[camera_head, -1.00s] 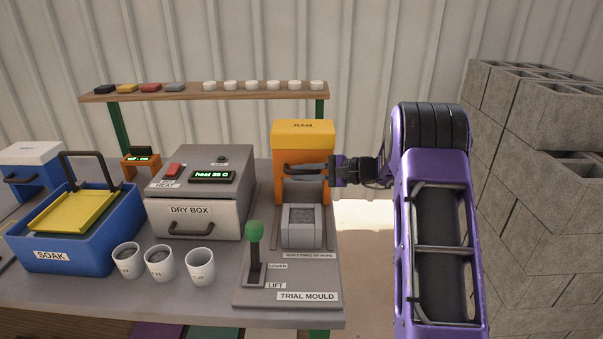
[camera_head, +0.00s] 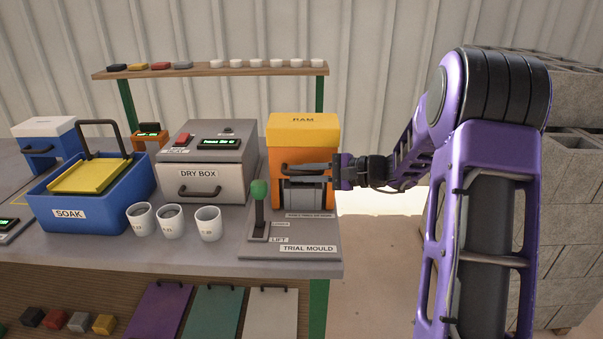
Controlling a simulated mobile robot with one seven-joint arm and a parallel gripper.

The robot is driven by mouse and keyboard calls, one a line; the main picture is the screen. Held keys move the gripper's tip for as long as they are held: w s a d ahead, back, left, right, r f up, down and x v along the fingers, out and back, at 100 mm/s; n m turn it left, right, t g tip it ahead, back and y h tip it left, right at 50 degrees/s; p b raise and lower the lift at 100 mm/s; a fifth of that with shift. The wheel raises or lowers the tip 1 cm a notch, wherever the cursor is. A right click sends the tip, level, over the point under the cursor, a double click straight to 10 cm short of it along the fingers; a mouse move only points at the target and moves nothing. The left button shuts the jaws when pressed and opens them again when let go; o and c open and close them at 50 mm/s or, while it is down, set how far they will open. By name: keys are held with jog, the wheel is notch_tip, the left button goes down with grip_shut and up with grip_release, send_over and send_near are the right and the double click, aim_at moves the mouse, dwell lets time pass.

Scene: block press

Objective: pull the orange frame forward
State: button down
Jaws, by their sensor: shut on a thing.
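The orange frame (camera_head: 302,133), labelled RAM on top, stands on the grey trial mould base (camera_head: 290,243). It now sits over the mould block (camera_head: 303,194), which is mostly hidden beneath and behind its front. My gripper (camera_head: 325,169) reaches in from the right and is shut on the black handle (camera_head: 296,167) on the frame's front face. The fingers are small here and partly merge with the handle. A lever with a green knob (camera_head: 259,190) stands upright on the base, left of the block.
The grey dry box (camera_head: 210,160) stands close on the left. Several white cups (camera_head: 208,224) stand in front of it. The blue soak tub (camera_head: 100,200) is farther left. Concrete blocks (camera_head: 575,200) are stacked at the right behind my arm.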

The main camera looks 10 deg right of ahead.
jog(key=shift+s+a+f, duration=0.1)
jog(key=shift+s+f, duration=0.05)
jog(key=shift+s, duration=0.05)
jog(key=c, duration=0.8)
grip_release()
jog(key=shift+s, duration=0.1)
jog(key=shift+c, duration=0.2)
jog(key=v, duration=1.7)
jog(key=shift+d+p, duration=0.25)
jog(key=shift+p, duration=0.2)
jog(key=shift+s, duration=0.1)
